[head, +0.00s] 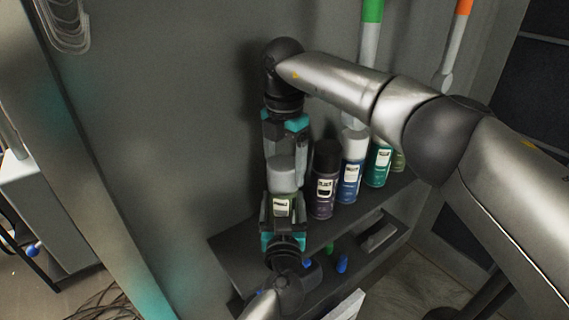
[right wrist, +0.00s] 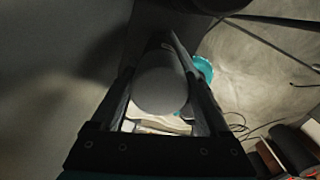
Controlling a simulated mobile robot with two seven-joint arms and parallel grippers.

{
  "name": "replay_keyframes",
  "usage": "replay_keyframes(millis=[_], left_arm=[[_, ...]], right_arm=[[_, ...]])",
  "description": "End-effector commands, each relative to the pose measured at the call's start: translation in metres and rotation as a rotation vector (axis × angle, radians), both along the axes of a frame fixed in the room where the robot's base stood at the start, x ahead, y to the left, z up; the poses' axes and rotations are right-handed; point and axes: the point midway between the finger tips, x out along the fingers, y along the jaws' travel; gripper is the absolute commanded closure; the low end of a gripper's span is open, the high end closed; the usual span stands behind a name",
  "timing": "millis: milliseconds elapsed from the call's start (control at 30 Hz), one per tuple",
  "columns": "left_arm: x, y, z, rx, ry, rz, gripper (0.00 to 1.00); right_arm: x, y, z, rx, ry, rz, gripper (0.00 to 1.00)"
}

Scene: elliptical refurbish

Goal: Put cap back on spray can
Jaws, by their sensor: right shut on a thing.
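A spray can (head: 282,208) with a pale label stands upright between the fingers of my left gripper (head: 283,218), which comes up from below and is shut on it. A grey cap (head: 283,176) sits in line right above the can. My right gripper (head: 286,155) points down from above and is shut on the cap. In the right wrist view the cap (right wrist: 161,85) fills the space between the two fingers of the right gripper (right wrist: 160,105). The cap and can look touching or nearly so; I cannot tell whether the cap is seated, as its rim is hidden.
A dark shelf (head: 235,262) on the wall holds a black-capped purple can (head: 324,188), a white-capped blue can (head: 350,172) and a green can (head: 378,164) close to the right of my grippers. Small blue-handled items (head: 342,264) are below.

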Motion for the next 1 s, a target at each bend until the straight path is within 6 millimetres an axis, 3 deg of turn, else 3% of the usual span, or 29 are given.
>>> replay_keyframes(millis=[67,100,300,667,1000], left_arm=[[0.0,0.0,0.0,0.001,0.0,0.0,1.0],[0.0,0.0,0.0,0.001,0.0,0.0,1.0],[0.0,0.0,0.0,0.001,0.0,0.0,1.0],[0.0,0.0,0.0,0.0,0.0,0.0,1.0],[0.0,0.0,0.0,0.0,0.0,0.0,1.0]], right_arm=[[0.0,0.0,-0.002,0.0,0.0,0.0,0.73],[0.0,0.0,-0.002,0.0,0.0,0.0,0.21],[0.0,0.0,-0.002,0.0,0.0,0.0,0.0],[0.001,0.0,0.009,0.001,-0.002,0.0,0.0],[0.001,0.001,0.08,0.0,-0.004,-0.001,0.0]])
